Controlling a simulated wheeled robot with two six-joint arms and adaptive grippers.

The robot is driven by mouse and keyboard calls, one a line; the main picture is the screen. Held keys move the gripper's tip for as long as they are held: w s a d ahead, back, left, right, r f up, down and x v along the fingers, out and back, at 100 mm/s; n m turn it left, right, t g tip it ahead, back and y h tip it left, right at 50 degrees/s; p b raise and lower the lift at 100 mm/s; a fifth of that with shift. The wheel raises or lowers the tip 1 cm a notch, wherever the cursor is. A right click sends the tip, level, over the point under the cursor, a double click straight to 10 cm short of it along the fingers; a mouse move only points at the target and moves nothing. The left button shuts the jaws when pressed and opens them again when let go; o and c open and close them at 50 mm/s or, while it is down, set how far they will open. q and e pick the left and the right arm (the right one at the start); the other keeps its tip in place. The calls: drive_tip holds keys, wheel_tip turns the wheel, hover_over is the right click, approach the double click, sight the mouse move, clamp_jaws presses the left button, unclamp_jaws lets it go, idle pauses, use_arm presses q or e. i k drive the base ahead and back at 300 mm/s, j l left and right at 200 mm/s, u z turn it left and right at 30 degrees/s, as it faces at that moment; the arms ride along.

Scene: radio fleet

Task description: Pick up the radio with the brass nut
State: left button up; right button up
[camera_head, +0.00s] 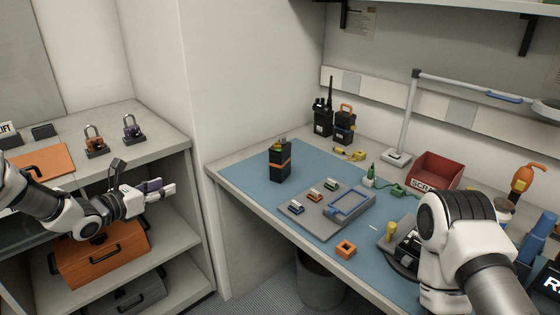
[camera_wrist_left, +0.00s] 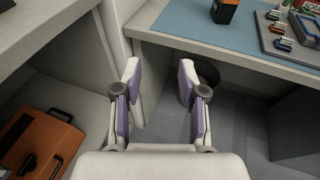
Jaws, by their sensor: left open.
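A black radio (camera_head: 281,162) with an orange band stands upright on the blue mat. It has no antenna; small yellowish and green bits show on top, too small to identify as a brass nut. Its lower part shows in the left wrist view (camera_wrist_left: 225,10). Two more radios stand at the back: one with a tall antenna (camera_head: 323,122) and one with an orange loop on top (camera_head: 344,126). My left gripper (camera_head: 168,188) is open and empty, left of the bench, apart from every radio; its purple-padded fingers show in the left wrist view (camera_wrist_left: 158,82). My right gripper is not visible.
A grey tray (camera_head: 318,223) with small coloured parts lies right of the mat radio. A red bin (camera_head: 434,171) and a lamp (camera_head: 397,158) stand behind. The bench's front edge (camera_head: 258,222) faces my left gripper. Left shelves hold padlocks (camera_head: 96,147) and an orange case (camera_head: 100,255).

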sight(279, 160)
drive_tip(key=i+j+z, duration=0.2)
drive_tip(key=z, duration=0.3)
drive_tip(key=i+j+z, duration=0.1)
drive_tip(key=j+z, duration=0.65)
drive_tip(key=z, duration=0.2)
drive_tip(key=i, duration=0.05)
